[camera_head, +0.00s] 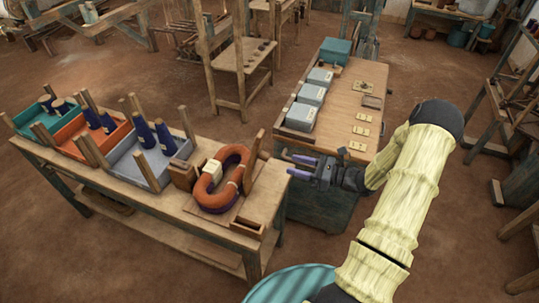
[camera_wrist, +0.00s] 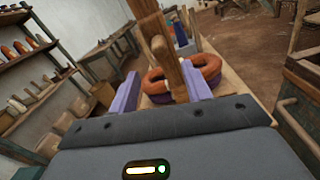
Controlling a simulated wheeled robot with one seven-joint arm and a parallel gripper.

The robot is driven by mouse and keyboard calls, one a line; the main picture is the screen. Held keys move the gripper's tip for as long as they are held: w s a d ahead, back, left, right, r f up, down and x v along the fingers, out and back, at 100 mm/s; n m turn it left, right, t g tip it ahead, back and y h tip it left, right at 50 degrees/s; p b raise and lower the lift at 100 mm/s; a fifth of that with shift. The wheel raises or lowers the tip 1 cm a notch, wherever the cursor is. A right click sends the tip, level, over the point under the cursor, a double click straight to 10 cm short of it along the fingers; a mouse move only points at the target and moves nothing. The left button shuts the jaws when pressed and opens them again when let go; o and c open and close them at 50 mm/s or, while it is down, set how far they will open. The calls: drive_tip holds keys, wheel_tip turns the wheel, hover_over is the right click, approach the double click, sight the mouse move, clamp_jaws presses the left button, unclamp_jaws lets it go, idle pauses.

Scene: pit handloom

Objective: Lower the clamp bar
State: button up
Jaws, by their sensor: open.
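The wooden clamp bar (camera_head: 252,161) stands raised and tilted at the right end of the left bench, beside an orange figure-eight coil of yarn (camera_head: 223,177). In the wrist view the bar (camera_wrist: 152,22) rises beyond my fingers, roughly in line with the gap between them, with a rounded wooden piece on it. The coil (camera_wrist: 208,68) shows behind it, partly hidden. My gripper (camera_head: 287,163) is open, its purple fingers pointing left towards the bar. It also shows in the wrist view (camera_wrist: 162,88).
A small pale block (camera_head: 213,169) sits on the coil. Teal, orange and grey trays (camera_head: 128,166) with dark cones and wooden posts fill the bench's left. A second table (camera_head: 345,100) behind my gripper carries grey boxes (camera_head: 300,117) and small cards. Brown floor lies around.

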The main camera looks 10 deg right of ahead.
sight(256, 158)
drive_tip(key=p+x, duration=0.2)
drive_tip(key=x, duration=0.7)
drive_tip(key=shift+w+a, duration=0.15)
drive_tip(key=shift+a, duration=0.1)
drive_tip(key=shift+c, duration=0.2)
clamp_jaws()
